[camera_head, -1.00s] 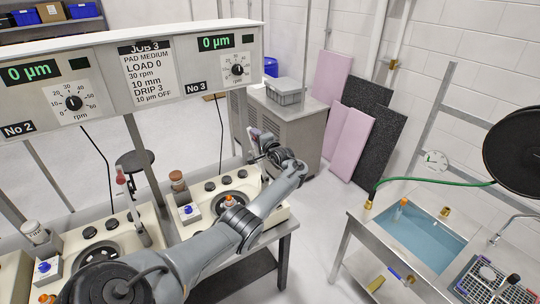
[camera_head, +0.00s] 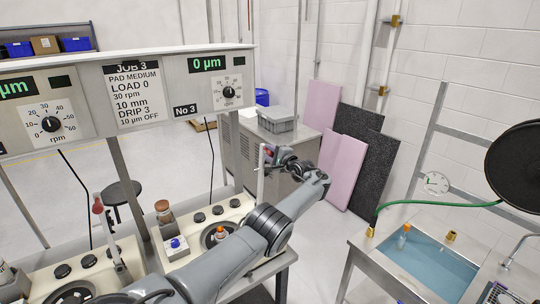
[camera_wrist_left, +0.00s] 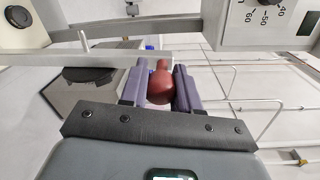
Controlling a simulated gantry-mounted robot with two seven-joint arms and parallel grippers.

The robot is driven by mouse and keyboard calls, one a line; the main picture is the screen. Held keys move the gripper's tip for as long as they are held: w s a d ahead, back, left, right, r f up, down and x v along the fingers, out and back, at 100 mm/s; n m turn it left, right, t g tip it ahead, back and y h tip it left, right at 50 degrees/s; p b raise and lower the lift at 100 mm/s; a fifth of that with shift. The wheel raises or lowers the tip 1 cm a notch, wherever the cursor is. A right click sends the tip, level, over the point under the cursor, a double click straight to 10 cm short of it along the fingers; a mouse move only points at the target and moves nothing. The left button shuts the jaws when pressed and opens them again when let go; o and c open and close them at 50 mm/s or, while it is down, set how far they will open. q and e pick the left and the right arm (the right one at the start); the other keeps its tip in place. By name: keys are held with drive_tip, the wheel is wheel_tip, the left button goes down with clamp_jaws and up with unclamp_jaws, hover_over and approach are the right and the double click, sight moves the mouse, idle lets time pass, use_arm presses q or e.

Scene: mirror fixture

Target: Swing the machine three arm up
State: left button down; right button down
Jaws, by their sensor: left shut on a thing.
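Machine three (camera_head: 237,205) is the cream unit on the bench below the "No 3" panel. Its arm (camera_head: 261,178) shows as a pale rod standing roughly upright at the machine's right side; my forearm hides its lower part. My left gripper (camera_head: 268,154) is at the rod's top. In the left wrist view, the purple fingers (camera_wrist_left: 160,88) are shut on the arm's red-brown knob (camera_wrist_left: 159,84), and the pale arm (camera_wrist_left: 90,62) runs to the left from it. My right gripper is in neither view.
Machine two's red-knobbed arm (camera_head: 107,230) stands further left. A grey cabinet with a crate (camera_head: 276,119) is behind. A sink (camera_head: 433,262) is at the right.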

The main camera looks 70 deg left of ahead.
use_arm(q)
drive_tip(key=shift+w+f, duration=0.1)
drive_tip(key=shift+w, duration=0.05)
drive_tip(key=c, duration=1.2)
unclamp_jaws()
drive_tip(key=o, duration=0.4)
drive_tip(key=shift+w+a, duration=0.1)
drive_tip(key=shift+d+r+p, duration=0.3)
drive_tip(key=shift+p, duration=0.1)
drive_tip(key=p+v, duration=0.3)
drive_tip(key=v, duration=0.7)
drive_tip(key=shift+d+f, duration=0.15)
